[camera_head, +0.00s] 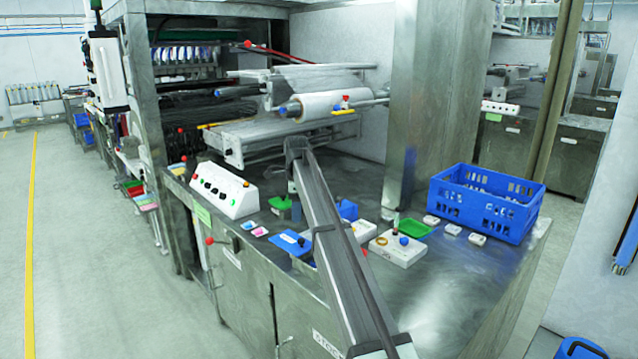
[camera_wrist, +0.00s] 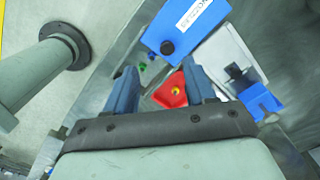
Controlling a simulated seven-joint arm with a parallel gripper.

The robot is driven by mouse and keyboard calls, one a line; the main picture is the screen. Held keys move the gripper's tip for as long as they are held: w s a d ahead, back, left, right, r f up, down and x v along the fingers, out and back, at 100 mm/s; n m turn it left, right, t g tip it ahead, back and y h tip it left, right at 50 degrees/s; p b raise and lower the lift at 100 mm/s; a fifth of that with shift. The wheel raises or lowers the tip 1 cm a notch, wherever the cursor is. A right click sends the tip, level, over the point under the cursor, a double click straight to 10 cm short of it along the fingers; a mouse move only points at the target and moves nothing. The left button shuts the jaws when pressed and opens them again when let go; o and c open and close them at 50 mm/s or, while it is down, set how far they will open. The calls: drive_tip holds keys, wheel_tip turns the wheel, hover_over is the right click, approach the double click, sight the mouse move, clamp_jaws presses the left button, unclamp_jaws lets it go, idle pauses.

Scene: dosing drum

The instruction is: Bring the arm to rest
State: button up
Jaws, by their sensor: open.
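In the wrist view my gripper (camera_wrist: 162,76) is open, its two blue fingers apart with nothing held between them. A red piece with a yellow centre (camera_wrist: 171,92) shows beyond the gap between the fingers; I cannot tell how far below them it is. In the head view my arm (camera_head: 335,245) slants from the lower right up to a bend above the steel worktop (camera_head: 450,290). There the gripper is not clearly seen, as the arm link covers that area.
A blue box with a white label (camera_wrist: 188,25) and a blue bracket (camera_wrist: 262,101) lie close to the fingers. On the worktop stand a white button panel (camera_head: 224,190), a white box (camera_head: 398,248), a green tray (camera_head: 413,228) and a blue crate (camera_head: 486,203). Rollers (camera_head: 322,104) hang behind.

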drive_tip(key=s+a+f+n+g+y, duration=0.1)
drive_tip(key=s+a+f+n, duration=0.15)
drive_tip(key=s+f, duration=0.4)
drive_tip(key=s+a+f+n+y, duration=0.1)
drive_tip(key=s+a+f+n, duration=0.15)
drive_tip(key=f, duration=0.75)
drive_tip(key=s+a+f+n+g+y, duration=0.1)
drive_tip(key=s+a+f, duration=0.2)
drive_tip(key=s+f, duration=0.35)
drive_tip(key=s+d+f+n+g, duration=0.1)
drive_tip(key=s+f+n, duration=0.1)
drive_tip(key=s+f, duration=0.45)
drive_tip(key=s+d+f+n, duration=0.1)
drive_tip(key=s+d+f, duration=0.15)
drive_tip(key=f, duration=0.75)
drive_tip(key=s+d+f+n+g+h, duration=0.1)
drive_tip(key=s+d+f+n+h, duration=0.15)
drive_tip(key=s+d+f, duration=1.65)
drive_tip(key=s+d+f+n+g, duration=0.1)
drive_tip(key=s+d+f+n, duration=0.1)
drive_tip(key=s+d, duration=0.5)
drive_tip(key=s+d+f+n+g, duration=0.1)
drive_tip(key=s+d+n, duration=0.2)
drive_tip(key=s, duration=1.4)
drive_tip(key=d+h, duration=0.1)
drive_tip(key=d, duration=0.3)
drive_tip(key=shift+d+f+g, duration=0.25)
drive_tip(key=shift+f+g, duration=0.05)
drive_tip(key=shift+f, duration=0.1)
